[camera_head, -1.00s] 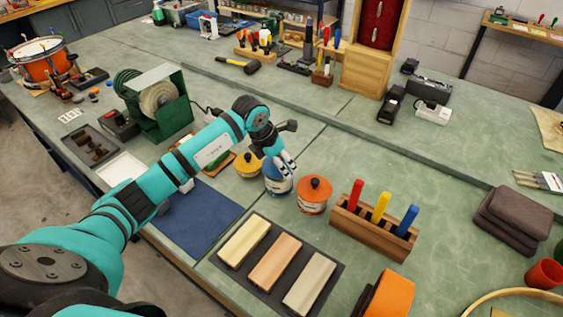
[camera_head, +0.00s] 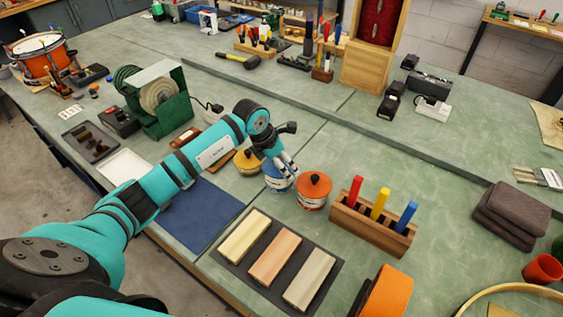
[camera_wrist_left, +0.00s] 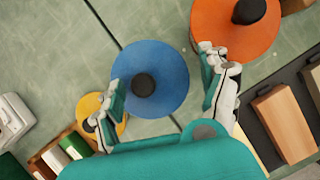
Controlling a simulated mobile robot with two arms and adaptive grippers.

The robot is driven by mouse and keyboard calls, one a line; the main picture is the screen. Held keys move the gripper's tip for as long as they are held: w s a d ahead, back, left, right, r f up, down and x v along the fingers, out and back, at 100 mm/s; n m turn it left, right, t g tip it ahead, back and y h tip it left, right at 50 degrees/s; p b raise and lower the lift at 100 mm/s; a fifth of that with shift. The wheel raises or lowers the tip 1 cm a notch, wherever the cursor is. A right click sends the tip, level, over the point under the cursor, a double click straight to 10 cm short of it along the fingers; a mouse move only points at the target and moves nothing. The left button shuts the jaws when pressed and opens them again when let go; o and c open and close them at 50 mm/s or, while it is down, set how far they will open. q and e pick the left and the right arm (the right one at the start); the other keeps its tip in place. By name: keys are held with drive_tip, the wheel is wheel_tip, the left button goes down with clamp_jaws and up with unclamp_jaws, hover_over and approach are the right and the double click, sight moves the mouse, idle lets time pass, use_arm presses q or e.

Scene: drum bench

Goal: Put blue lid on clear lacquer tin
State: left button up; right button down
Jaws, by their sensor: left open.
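The blue lid (camera_wrist_left: 172,77), a round disc with a black knob, lies between the spread fingers of my left gripper (camera_wrist_left: 165,97) in the left wrist view. In the head view my left gripper (camera_head: 288,172) is open over the blue-topped tin (camera_head: 276,185) and partly hides it. The lid appears to sit on this tin; the tin's label is too small to read. Contact between fingers and lid cannot be told. My right gripper is not in view.
An orange-lidded tin (camera_head: 313,192) stands close on the right, near one finger. A yellow-lidded tin (camera_head: 246,163) stands close on the left. A wooden rack (camera_head: 372,230) with coloured handles and a dark tray (camera_head: 228,257) of blocks lie nearby.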

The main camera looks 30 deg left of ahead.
use_arm(q)
drive_tip(key=b+v, duration=0.2)
drive_tip(key=v, duration=1)
drive_tip(key=shift+b, duration=0.3)
